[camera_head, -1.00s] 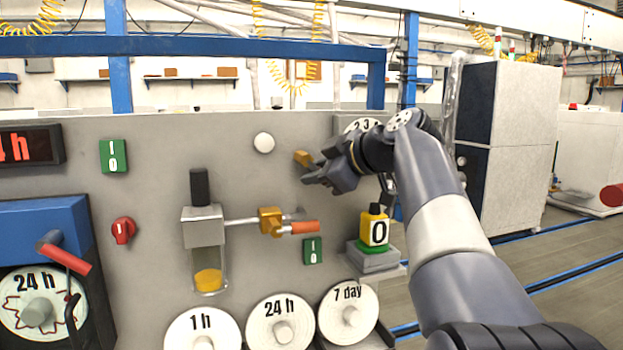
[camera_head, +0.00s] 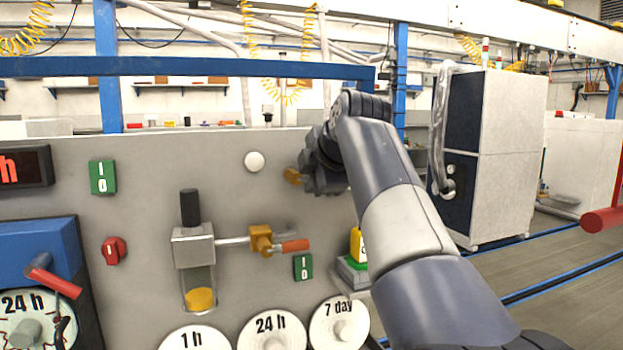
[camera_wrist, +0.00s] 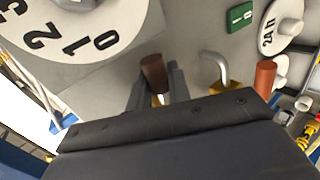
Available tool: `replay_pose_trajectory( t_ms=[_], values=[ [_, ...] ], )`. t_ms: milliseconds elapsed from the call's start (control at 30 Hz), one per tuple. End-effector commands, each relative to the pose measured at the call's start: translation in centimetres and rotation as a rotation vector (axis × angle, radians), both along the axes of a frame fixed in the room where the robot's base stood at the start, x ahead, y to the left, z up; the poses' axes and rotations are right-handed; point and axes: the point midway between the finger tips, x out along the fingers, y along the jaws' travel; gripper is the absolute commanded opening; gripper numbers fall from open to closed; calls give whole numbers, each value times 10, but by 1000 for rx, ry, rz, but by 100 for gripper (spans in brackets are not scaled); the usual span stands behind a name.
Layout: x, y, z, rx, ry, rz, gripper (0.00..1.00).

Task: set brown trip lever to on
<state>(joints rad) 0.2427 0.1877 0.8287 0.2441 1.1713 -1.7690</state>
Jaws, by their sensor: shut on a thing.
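The brown trip lever (camera_head: 292,175) sticks out from the grey panel, right of and below a round white knob. In the wrist view the lever (camera_wrist: 153,72) shows as a short brown cylinder between the two fingers. My gripper (camera_wrist: 159,90) is shut on it, with one finger on each side. In the head view my gripper (camera_head: 308,180) is at the lever, and the dark wrist hides part of it. The lever's base and any on/off marking cannot be made out.
A large numbered dial (camera_wrist: 80,25) lies close to the gripper in the wrist view. A valve with an orange handle (camera_head: 295,245) and a green switch (camera_head: 303,267) sit below the lever. A white knob (camera_head: 254,161) is at its upper left. A yellow block (camera_head: 357,245) stands partly behind my arm.

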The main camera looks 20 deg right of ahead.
Motion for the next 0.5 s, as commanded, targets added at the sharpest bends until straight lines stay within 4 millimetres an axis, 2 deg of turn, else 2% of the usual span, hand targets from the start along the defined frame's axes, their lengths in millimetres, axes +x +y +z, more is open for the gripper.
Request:
replay_pose_trajectory(
  t_ms=[500],
  values=[
    [0, 0, 2, -60, 0, 0, 0]
  ],
)
